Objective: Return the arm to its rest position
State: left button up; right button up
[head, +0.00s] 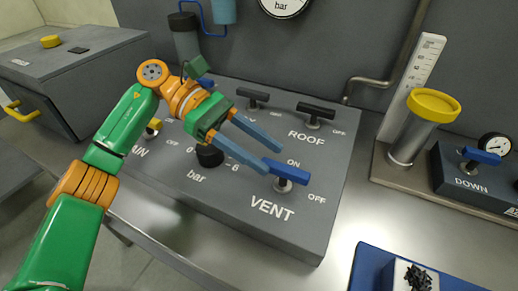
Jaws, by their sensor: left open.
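My left arm, green and orange, comes in from the left over a grey control panel (313,225). My left gripper (272,157) is open, with two blue-grey fingers apart and nothing between them. Its fingertips are close to the blue VENT lever (287,171); I cannot tell whether they touch. The VENT lever lies tilted, between the ON and OFF labels. A black knob (209,157) marked bar sits beneath the gripper. My right gripper is not in view.
Two black levers stand at the panel's back, one by ROOF (316,110) and one left of it (252,96). Right are a yellow-capped cylinder (410,130) and a DOWN box (470,180). A blue tray (366,270) lies front right. Bare metal tabletop separates them.

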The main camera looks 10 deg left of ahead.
pick_arm(q)
jog(key=v, duration=0.4)
jog(key=shift+d, duration=0.1)
